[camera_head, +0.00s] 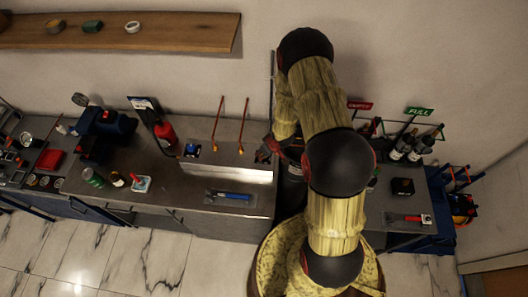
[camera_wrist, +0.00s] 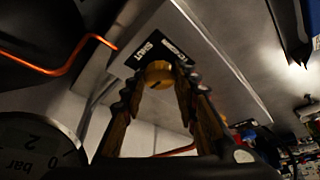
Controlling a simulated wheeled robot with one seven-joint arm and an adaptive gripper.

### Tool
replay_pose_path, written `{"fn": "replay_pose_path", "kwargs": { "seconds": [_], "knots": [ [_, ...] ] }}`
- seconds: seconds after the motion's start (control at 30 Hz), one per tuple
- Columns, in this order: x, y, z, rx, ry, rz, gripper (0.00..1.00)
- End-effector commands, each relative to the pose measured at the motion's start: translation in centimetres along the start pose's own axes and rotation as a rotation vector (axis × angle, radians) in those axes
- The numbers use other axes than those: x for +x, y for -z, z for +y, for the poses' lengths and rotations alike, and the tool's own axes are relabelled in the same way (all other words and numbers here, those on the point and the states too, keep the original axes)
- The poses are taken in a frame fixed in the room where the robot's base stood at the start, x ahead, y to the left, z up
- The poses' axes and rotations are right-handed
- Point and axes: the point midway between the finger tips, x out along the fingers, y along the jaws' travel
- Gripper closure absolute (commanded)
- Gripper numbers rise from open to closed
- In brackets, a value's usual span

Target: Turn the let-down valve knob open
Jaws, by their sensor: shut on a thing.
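The let-down valve knob is a round yellow knob (camera_wrist: 158,71) with a dark mark on it, on a grey metal panel (camera_wrist: 185,40) in the wrist view. A black label (camera_wrist: 150,48) reading "SHUT" sits right by it, with another label strip beside it that I cannot read fully. My gripper (camera_wrist: 157,84) has its two fingers on either side of the knob and is shut on it. In the head view my gripper (camera_head: 267,150) is at the right end of the grey rig on the bench, and my arm hides the knob there.
A round gauge (camera_wrist: 35,150) marked "bar" is close at the lower left of the wrist view. An orange-red pipe (camera_wrist: 62,68) runs near the panel. In the head view a red extinguisher (camera_head: 165,133) stands left of the rig and bottles (camera_head: 402,146) stand to the right.

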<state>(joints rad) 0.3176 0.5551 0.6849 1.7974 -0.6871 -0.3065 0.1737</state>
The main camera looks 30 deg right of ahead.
Motion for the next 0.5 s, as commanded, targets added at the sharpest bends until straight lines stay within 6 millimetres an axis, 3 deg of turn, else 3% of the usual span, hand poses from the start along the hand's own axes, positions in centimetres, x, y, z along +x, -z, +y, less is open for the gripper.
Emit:
{"fn": "replay_pose_path", "kwargs": {
  "seconds": [0.33, 0.37, 0.5],
  "knots": [
    [0.02, 0.04, 0.01, -0.003, 0.001, 0.001, 0.96],
    [0.02, 0.04, 0.01, -0.003, 0.001, 0.001, 0.70],
    [0.02, 0.04, 0.00, -0.002, 0.000, 0.001, 0.62]
  ]
}}
